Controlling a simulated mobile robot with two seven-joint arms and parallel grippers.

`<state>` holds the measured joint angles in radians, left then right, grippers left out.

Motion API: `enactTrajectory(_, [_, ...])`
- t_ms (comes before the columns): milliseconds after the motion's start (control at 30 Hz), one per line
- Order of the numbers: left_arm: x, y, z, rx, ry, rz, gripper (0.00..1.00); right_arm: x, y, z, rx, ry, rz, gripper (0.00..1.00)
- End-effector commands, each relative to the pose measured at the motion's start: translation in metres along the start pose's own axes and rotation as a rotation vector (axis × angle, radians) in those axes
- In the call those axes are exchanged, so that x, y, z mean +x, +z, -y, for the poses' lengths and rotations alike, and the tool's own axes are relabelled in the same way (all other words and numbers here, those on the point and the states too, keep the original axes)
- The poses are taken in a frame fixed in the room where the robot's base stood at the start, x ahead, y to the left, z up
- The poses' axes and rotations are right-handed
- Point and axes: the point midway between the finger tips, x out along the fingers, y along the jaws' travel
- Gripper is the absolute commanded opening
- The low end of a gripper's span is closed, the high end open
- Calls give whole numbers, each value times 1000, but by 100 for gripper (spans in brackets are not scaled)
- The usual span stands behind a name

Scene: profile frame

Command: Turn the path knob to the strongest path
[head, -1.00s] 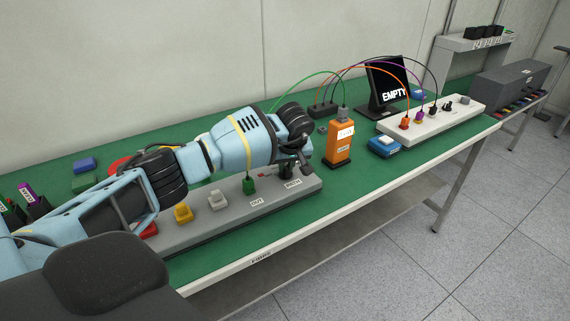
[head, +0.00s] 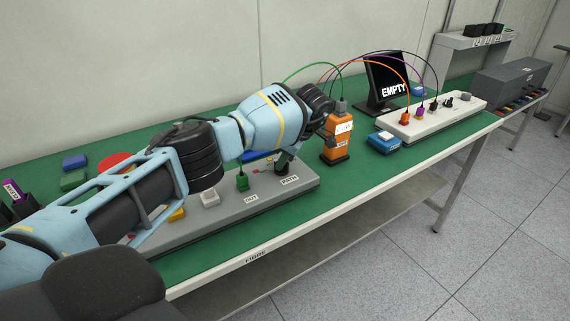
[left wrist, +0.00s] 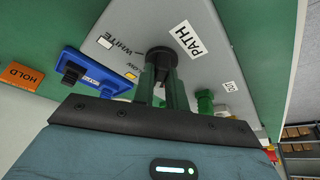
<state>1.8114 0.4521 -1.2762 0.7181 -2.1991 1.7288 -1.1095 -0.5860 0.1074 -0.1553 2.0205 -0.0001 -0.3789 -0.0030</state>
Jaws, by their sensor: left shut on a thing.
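The black path knob (left wrist: 161,56) stands on the grey panel (left wrist: 205,60) beside the PATH label (left wrist: 188,40). My left gripper (left wrist: 162,85) is shut on it, with a green finger on either side. The fingers and hand hide part of the knob, and I cannot tell its exact setting. In the head view my left gripper (head: 286,163) reaches down to the right end of the panel, behind the PATH label. The orange meter (head: 337,138) stands to its right; its display is too small to read. My right gripper is out of view.
A green plug (head: 242,182) sits in the panel beside the knob. A blue box (head: 383,142), a white unit (head: 430,121) with coloured plugs and a monitor (head: 388,82) reading EMPTY stand to the right. Cables arch above the bench. The green bench top (head: 370,180) is clear in front of the meter.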

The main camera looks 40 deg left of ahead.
Motion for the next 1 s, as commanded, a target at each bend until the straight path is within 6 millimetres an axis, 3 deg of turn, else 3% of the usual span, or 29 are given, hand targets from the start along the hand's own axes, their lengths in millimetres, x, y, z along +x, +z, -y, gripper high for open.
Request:
enactTrajectory(500, [2, 1, -2, -276, -116, 1, 0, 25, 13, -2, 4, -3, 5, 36])
enactTrajectory(1000, [1, 0, -2, -314, -131, 1, 0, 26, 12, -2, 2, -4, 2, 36])
